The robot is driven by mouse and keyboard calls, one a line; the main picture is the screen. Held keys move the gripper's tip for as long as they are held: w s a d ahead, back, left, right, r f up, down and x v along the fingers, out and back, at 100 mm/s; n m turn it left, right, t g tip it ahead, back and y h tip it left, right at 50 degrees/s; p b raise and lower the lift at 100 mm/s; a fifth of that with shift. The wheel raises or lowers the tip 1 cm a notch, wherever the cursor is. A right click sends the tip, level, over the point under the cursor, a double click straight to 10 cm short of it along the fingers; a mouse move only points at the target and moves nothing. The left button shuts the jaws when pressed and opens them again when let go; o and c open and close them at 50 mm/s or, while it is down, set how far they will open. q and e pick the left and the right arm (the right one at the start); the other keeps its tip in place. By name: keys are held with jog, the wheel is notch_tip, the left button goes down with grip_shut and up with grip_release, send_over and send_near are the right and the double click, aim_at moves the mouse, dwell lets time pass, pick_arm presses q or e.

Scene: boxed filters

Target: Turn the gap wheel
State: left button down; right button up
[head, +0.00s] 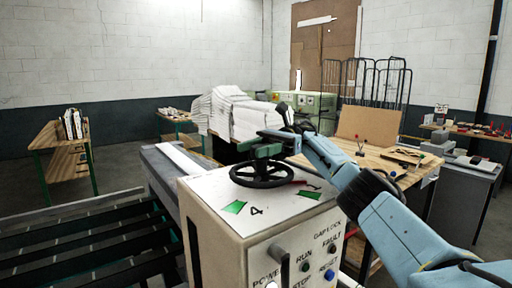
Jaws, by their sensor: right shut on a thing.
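The gap wheel (248,182) is a black spoked handwheel lying flat on top of a cream machine cabinet (212,205). My right gripper (266,150) is at the wheel from above and behind, its blue arm coming in from the right. It is shut on the wheel; the exact grip is small and partly hidden by dark and green parts. A red pointer (298,182) shows at the wheel's right side. Green marks (234,207) with numbers, one a clear 4 (257,211), lie on the top. My left gripper is out of view.
The cabinet's front has a black lever (281,265) and buttons labelled RUN, STOP, FAULT, RESET and GAP LOCK. A dark slatted conveyor (85,235) lies at the left. A wooden bench (372,162) stands behind my right arm, with white stacked material (255,120) farther back.

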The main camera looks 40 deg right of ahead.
jog(key=o, duration=1.4)
notch_tip(320, 180, up, 9)
jog(key=p, duration=0.3)
jog(key=shift+r+p, duration=0.4)
jog(key=shift+r, duration=0.15)
jog(key=shift+f, duration=0.15)
